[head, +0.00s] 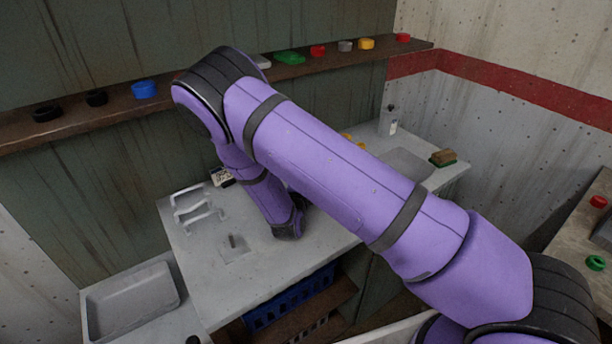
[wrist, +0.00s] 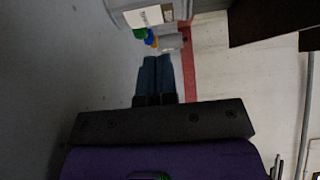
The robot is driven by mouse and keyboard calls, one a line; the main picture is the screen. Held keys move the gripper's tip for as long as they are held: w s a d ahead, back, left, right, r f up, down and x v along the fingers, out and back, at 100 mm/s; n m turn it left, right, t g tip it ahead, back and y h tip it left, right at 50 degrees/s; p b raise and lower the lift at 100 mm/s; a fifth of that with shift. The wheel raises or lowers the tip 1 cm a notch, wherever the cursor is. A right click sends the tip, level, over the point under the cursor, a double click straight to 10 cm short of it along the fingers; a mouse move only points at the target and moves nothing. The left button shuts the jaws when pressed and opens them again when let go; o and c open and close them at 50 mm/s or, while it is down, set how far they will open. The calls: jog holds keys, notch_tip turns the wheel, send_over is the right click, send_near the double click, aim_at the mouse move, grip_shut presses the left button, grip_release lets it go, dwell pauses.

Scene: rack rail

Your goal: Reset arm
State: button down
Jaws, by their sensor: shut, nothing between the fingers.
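My purple arm spans the head view from the lower right to above the grey counter (head: 205,255). Its elbow is raised near the wall shelf and its forearm hangs down over the counter. My gripper is hidden behind the arm in the head view. In the wrist view my gripper (wrist: 156,58) shows two blue-grey fingers side by side, closed together with nothing between them.
A wooden shelf (head: 110,110) holds several coloured rings and pieces. A white rack (head: 195,207), a grey tray (head: 130,302) and a brown-green sponge (head: 443,157) are around the counter. A labelled box (wrist: 152,14) is close ahead of the fingers in the wrist view.

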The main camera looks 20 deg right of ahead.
jog(key=v, duration=0.5)
jog(key=shift+s+a, duration=0.15)
jog(key=shift+s, duration=0.15)
notch_tip(320, 180, up, 14)
jog(key=w+n+g+y, duration=0.3)
jog(key=n+g+y, duration=0.1)
jog(key=y, duration=0.2)
jog(key=s+d+r+n+g+y, duration=0.2)
jog(key=s+r+n+y, duration=0.3)
jog(key=r, duration=0.8)
jog(key=s+d+r+n+g, duration=0.1)
jog(key=s+d+r+n, duration=0.2)
jog(key=s, duration=0.7)
jog(key=s+d+r+n+g+h, duration=0.1)
jog(key=s+d+r+n+g, duration=0.1)
jog(key=s+d+r+n, duration=0.2)
jog(key=s+d+r+n+g+h, duration=0.1)
jog(key=s+d+r+n, duration=0.2)
jog(key=s, duration=1.4)
notch_tip(320, 180, up, 2)
jog(key=n, duration=0.4)
jog(key=shift+s+d+r+n, duration=0.2)
jog(key=shift+d+n, duration=0.1)
jog(key=shift+n, duration=0.1)
